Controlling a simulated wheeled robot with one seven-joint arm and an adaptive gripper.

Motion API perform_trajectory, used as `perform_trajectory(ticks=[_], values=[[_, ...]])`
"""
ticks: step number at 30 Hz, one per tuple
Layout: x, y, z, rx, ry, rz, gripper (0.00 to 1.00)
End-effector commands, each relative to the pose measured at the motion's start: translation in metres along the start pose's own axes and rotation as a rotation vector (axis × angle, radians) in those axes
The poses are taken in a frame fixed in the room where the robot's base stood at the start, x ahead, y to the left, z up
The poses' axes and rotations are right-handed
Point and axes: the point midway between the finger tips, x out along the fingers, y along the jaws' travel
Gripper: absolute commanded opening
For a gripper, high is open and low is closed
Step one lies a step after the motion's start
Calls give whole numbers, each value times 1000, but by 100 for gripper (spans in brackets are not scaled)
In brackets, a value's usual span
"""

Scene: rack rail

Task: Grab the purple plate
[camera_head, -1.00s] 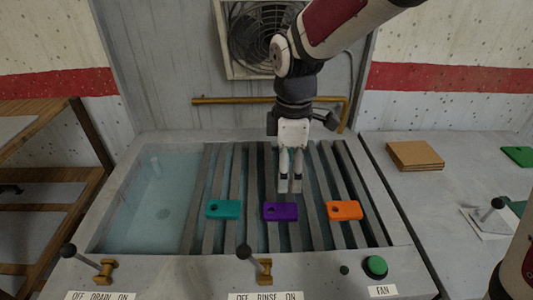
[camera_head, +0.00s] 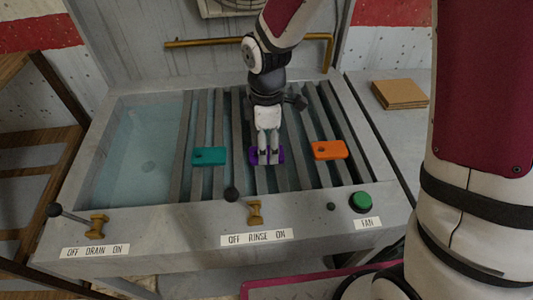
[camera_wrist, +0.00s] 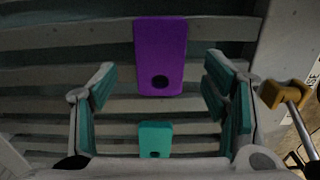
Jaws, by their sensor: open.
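The purple plate (camera_head: 281,155) lies on the slatted rack of the sink, between the teal plate (camera_head: 209,156) and the orange plate (camera_head: 329,150). My gripper (camera_head: 266,161) is over it in the head view, and its fingers hide the plate's middle. In the wrist view the purple plate (camera_wrist: 160,45), with a dark hole at its near end, shows between and beyond the open fingers (camera_wrist: 160,64). The fingers stand wide apart, one on each side, with gaps to the plate. Whether the fingertips are down at plate height is unclear.
The slats of the rack (camera_head: 237,120) run front to back. A water basin (camera_head: 140,150) is at the left. The front panel carries a rinse lever (camera_head: 255,212), a drain lever (camera_head: 97,226) and a green fan button (camera_head: 361,202). A brass pipe (camera_head: 205,42) runs behind.

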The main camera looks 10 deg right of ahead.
Motion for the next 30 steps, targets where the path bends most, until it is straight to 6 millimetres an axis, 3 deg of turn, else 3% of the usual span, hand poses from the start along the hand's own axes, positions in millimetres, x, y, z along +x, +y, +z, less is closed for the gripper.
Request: perform_trajectory(ticks=[6, 14, 22, 30], values=[[25, 0, 0, 0, -1, -2, 68], [27, 0, 0, 0, 0, 1, 68], [27, 0, 0, 0, 0, 1, 11], [26, 0, 0, 0, 0, 1, 11]])
